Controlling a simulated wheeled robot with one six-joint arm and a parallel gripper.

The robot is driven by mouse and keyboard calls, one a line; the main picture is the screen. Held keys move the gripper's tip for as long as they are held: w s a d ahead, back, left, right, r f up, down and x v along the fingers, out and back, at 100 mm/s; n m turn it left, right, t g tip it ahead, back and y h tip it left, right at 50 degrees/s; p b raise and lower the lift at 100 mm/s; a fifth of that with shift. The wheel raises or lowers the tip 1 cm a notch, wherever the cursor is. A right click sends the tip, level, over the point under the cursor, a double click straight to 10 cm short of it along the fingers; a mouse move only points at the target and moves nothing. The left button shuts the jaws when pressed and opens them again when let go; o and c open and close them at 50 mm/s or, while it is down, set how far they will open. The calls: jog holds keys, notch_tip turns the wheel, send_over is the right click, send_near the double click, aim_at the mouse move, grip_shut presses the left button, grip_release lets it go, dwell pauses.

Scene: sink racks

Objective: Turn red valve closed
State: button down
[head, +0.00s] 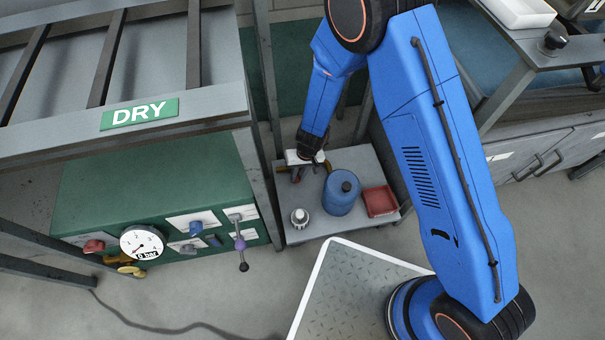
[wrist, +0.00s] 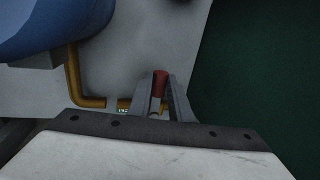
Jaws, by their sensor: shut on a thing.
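My gripper (head: 306,168) reaches down over the left back part of a low grey shelf, right of the green panel. In the wrist view the two fingers of my gripper (wrist: 161,98) stand on either side of a short red handle (wrist: 160,82), which I take to be the red valve, and are shut on it. A brass pipe (wrist: 74,78) bends beside it and runs behind the fingers. The valve's body and its exact angle are hidden by the fingers and the gripper's pale housing.
A blue canister (head: 341,193), a small white bottle (head: 300,218) and a red tray (head: 379,201) stand close by on the grey shelf (head: 336,222). The green panel (head: 150,185) carries a gauge (head: 142,243) and several knobs. A rack post (head: 256,180) stands just left.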

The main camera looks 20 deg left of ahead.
jog(key=shift+a, duration=0.15)
dwell(0.3)
jog(key=c, duration=1.6)
grip_release()
jog(key=shift+r, duration=0.1)
jog(key=d+r, duration=0.1)
jog(key=r, duration=0.4)
jog(key=w+d+r, duration=0.1)
jog(key=r, duration=0.5)
jog(key=d+r, duration=0.1)
jog(key=r, duration=0.5)
jog(key=shift+w, duration=0.4)
jog(key=shift+s+f, duration=0.1)
